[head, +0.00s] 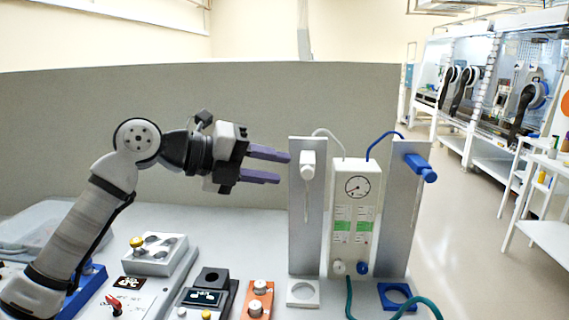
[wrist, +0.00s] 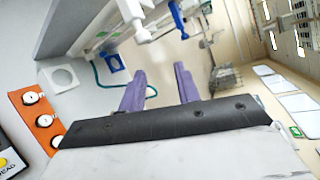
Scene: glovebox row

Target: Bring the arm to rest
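My gripper (head: 268,164) is raised above the bench in the head view, with its purple fingers pointing right. The fingers are parted with nothing between them. The fingertips are near the left grey panel (head: 298,240), which bears a white nozzle (head: 308,164); I cannot tell whether they are clear of it in depth. In the wrist view the two purple fingers (wrist: 160,92) also stand apart and empty. My arm is bent, rising from the lower left and levelling out at the gripper.
A gauge unit (head: 357,187) and a right panel with a blue nozzle (head: 418,165) stand right of my gripper. Below lie an orange plate with knobs (head: 258,299), a dark display box (head: 204,297) and a grey box (head: 156,254). A grey partition (head: 100,95) runs behind. Gloveboxes stand far right.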

